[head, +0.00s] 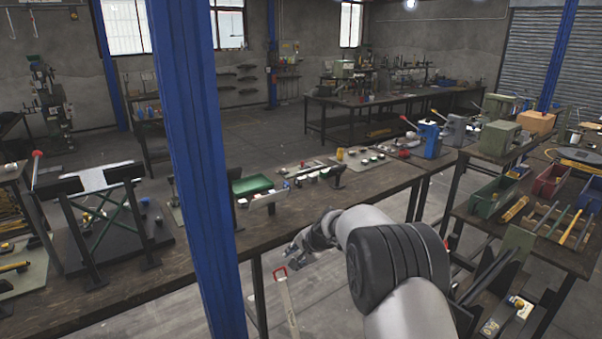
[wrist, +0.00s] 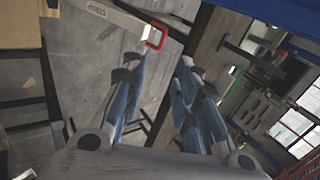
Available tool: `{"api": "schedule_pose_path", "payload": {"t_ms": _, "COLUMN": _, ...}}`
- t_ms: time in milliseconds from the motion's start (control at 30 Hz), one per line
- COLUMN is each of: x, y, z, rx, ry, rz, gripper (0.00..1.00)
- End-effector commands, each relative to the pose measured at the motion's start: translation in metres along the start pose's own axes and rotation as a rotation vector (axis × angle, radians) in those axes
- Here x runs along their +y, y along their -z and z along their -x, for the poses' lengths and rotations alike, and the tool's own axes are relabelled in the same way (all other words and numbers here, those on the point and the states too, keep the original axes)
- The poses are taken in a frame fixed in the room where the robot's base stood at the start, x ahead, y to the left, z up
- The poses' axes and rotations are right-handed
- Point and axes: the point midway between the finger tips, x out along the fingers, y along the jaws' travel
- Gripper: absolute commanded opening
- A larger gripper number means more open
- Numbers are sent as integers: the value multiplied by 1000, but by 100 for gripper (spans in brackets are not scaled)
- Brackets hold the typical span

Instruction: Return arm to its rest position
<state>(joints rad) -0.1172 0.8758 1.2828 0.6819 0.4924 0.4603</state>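My arm reaches from the lower right of the head view towards the front edge of the long dark workbench (head: 270,233). My gripper (head: 291,257) is at its end, just off that edge, small and partly hidden by my own wrist links. In the wrist view my gripper (wrist: 163,75) shows two blue-padded fingers standing apart, with a clear gap and nothing held between them. Floor and bench edge show past the fingertips.
A pale bar with a red end (head: 284,292) stands close below my gripper; its red end (wrist: 157,36) shows just past the left fingertip. A blue post (head: 193,140) rises left of my arm. A side table (head: 560,250) with bins and tools stands at right.

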Motion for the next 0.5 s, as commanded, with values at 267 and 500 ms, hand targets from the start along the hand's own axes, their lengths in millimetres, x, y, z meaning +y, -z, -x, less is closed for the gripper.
{"api": "schedule_pose_path", "payload": {"t_ms": 267, "x": -1, "y": -25, "z": 146, "rx": 7, "ry": -47, "rz": 239, "gripper": 28}}
{"api": "schedule_pose_path", "payload": {"t_ms": 500, "x": 40, "y": -63, "z": 260, "rx": 15, "ry": -117, "rz": 448, "gripper": 28}}
